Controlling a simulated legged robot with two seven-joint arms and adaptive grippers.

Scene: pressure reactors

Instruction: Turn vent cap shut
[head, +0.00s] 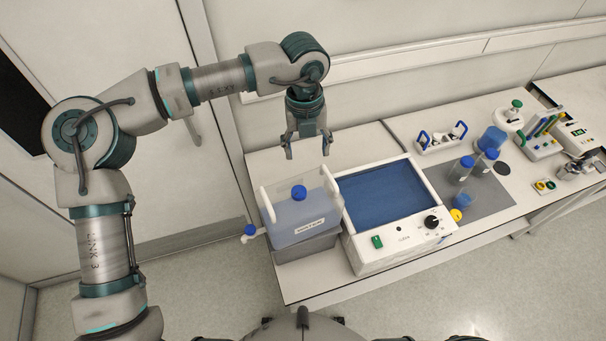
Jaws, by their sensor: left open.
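A translucent tank (292,217) with a blue-grey content, a white label and two white handles stands near the left end of the bench. A round blue cap (299,192) sits on its top; it looks like the vent cap, and I cannot tell how far it is turned. A second blue cap (249,230) is on the tank's low left side spout. My left gripper (307,152) points down with its fingers apart and empty, behind and above the tank, clear of the cap.
A white water bath (397,243) with blue liquid, a green switch and a black knob stands right beside the tank. Blue-capped bottles (461,169) stand on a grey mat (484,203). A rack (541,140) and other items stand farther right. The wall is close behind the bench.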

